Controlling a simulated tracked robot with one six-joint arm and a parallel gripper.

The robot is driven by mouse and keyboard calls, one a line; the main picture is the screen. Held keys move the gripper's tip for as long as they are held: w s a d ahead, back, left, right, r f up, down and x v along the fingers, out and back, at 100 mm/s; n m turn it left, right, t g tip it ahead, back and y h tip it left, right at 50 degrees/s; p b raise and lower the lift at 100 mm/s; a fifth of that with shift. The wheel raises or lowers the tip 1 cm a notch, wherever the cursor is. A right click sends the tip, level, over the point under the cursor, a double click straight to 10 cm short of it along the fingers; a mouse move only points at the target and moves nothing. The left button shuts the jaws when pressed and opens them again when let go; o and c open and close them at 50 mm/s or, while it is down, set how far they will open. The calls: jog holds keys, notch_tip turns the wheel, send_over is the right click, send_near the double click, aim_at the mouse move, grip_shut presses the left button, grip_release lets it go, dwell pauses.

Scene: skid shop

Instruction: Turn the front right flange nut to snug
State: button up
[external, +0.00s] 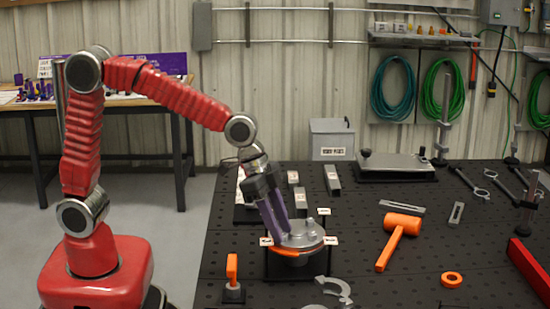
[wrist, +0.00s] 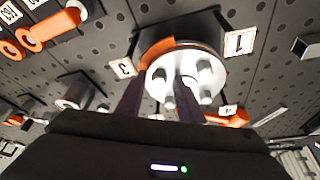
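A round grey flange (external: 298,236) sits on a black stand on the perforated table, with an orange piece (external: 285,252) along its front left edge. Several bolts or nuts stand up from its face in the wrist view (wrist: 204,70). White number tags (wrist: 240,42) stand around it. My gripper (external: 284,228) points down over the left part of the flange, its purple fingers tilted. In the wrist view its two fingers (wrist: 158,84) are apart, with a nut (wrist: 157,76) showing between them. I cannot tell whether they touch it, or which tag position it belongs to.
An orange mallet (external: 399,236) lies right of the flange. Grey C-shaped pieces (external: 333,289) and an orange ring (external: 452,279) lie in front. A small orange-topped stand (external: 232,280) is at front left. Labelled blocks (external: 332,180) stand behind.

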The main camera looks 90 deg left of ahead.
jog(key=shift+d+n+y, duration=0.15)
jog(key=shift+n+y, duration=0.25)
jog(key=shift+n, duration=0.75)
jog(key=shift+d+n+y, duration=0.15)
jog(key=shift+n+y, duration=0.25)
jog(key=shift+n, duration=0.75)
jog(key=shift+d+n+y, duration=0.15)
jog(key=shift+n+y, duration=0.4)
jog(key=shift+n, duration=0.95)
jog(key=shift+d+n+y, duration=0.1)
jog(key=shift+n+y, duration=0.45)
jog(key=shift+n, duration=0.95)
jog(key=shift+r, duration=0.3)
jog(key=v, duration=1.3)
jog(key=s+a+f+m+h, duration=0.1)
jog(key=s+a+f+m, duration=0.1)
jog(key=s+a, duration=0.4)
jog(key=s+a+f+m+t+h, duration=0.1)
jog(key=s+a+f+m, duration=0.2)
jog(key=s, duration=1.2)
jog(key=shift+a+f+m+t, duration=0.3)
jog(key=shift+a+f, duration=0.95)
jog(key=shift+a, duration=0.9)
